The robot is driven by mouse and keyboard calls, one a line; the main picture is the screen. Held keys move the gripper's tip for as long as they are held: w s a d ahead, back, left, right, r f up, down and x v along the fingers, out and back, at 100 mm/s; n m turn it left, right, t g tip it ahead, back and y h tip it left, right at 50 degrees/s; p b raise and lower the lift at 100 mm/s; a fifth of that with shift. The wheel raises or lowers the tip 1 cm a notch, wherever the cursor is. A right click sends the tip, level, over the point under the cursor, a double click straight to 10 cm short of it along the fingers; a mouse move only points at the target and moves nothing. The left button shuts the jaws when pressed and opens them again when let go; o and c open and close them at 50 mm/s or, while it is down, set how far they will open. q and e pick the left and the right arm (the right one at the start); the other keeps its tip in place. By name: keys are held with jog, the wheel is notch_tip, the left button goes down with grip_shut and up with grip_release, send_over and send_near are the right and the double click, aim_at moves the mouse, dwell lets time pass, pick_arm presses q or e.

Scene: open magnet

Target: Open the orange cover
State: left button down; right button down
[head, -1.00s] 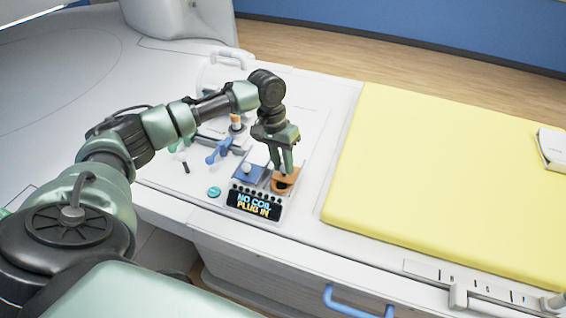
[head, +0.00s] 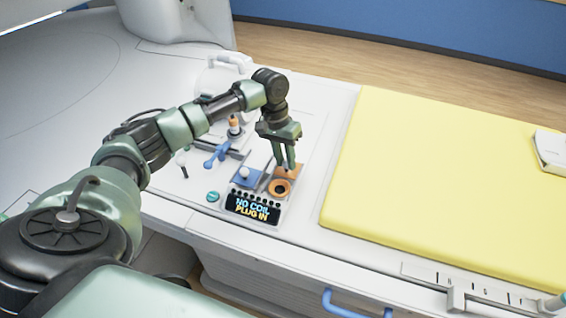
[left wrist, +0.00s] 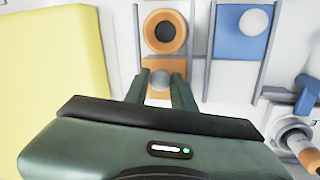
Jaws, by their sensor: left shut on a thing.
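The orange cover (head: 291,171) is on the small control panel, behind the orange ring socket (head: 280,187). The socket's dark hole is uncovered. In the left wrist view the cover (left wrist: 152,65) lies between two grey rails, with the round socket (left wrist: 164,32) above it. My left gripper (head: 285,167) points down at the cover. In the left wrist view its fingers (left wrist: 160,82) are shut on the cover's pale round knob, one finger on each side. The fingers hide part of the cover. My right gripper is not in view.
A blue cover (head: 247,176) with a white knob sits left of the orange one. A display (head: 252,207) reads "NO COIL PLUG IN". A blue handle (head: 216,155) and an orange-topped plug (head: 235,124) stand behind. A yellow mat (head: 440,180) lies to the right.

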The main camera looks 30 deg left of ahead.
aim_at(280, 170)
pick_arm(q)
jog(key=c, duration=1.2)
grip_release()
jog(key=r, duration=0.2)
jog(key=a+r+b, duration=0.1)
jog(key=r, duration=0.2)
jog(key=r+b, duration=0.1)
jog(key=r, duration=0.1)
jog(key=shift+a+r, duration=0.25)
jog(key=shift+r, duration=0.1)
jog(key=shift+s+f, duration=0.1)
jog(key=shift+s, duration=0.05)
